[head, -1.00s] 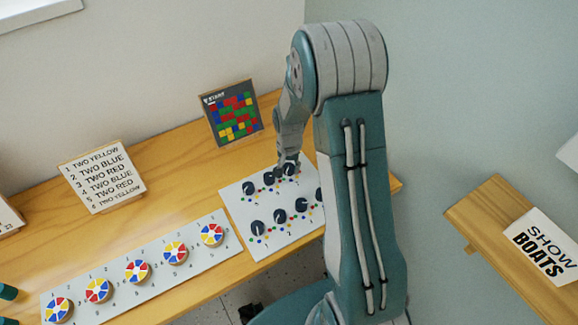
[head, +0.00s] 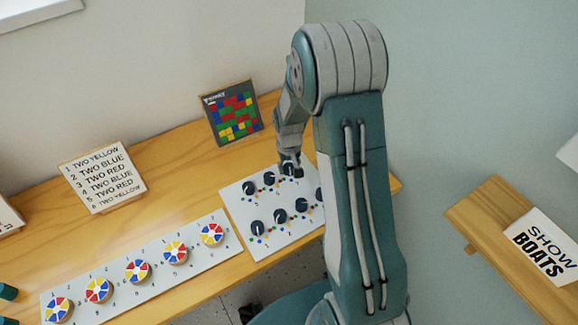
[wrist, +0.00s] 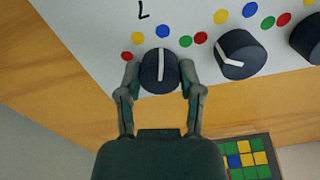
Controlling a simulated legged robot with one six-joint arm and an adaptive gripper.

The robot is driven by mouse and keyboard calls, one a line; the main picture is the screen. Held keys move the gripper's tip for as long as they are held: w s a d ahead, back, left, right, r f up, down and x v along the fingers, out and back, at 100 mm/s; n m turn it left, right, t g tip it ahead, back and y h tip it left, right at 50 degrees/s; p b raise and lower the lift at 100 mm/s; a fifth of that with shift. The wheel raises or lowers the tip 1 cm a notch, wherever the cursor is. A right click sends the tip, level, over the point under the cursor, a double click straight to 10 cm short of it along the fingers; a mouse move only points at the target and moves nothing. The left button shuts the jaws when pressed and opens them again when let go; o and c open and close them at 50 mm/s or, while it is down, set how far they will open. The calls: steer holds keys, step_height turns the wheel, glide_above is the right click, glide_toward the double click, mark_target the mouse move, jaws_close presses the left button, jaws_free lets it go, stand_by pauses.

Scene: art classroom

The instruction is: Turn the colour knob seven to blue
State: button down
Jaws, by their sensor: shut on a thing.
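Knob seven (wrist: 152,66) is a round dark knob with a white pointer line. It sits on the white knob panel (wrist: 90,25), third in the back row of the head view. In the wrist view its red, yellow, blue and green dots curve above it, below an upside-down 7. The pointer line runs nearly straight up, its upper end toward the blue dot (wrist: 162,31). My gripper (wrist: 158,80) is shut on knob seven, one finger on each side. In the head view my gripper (head: 290,168) largely covers that knob.
Knob six (wrist: 240,54) stands close beside my gripper. The front knob row (head: 280,215) lies nearer, partly behind my arm. A coloured grid board (head: 232,112) stands behind the panel. A list card (head: 102,176) and a strip of colour wheels (head: 195,268) lie to the left.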

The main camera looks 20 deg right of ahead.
mark_target(288, 166)
stand_by(0.3)
steer(key=shift+c, duration=1.3)
jaws_free()
steer(key=shift+f, duration=0.1)
steer(key=shift+r, duration=0.2)
step_height(288, 166, up, 12)
steer(key=shift+f, duration=0.2)
steer(key=shift+w+a, duration=0.1)
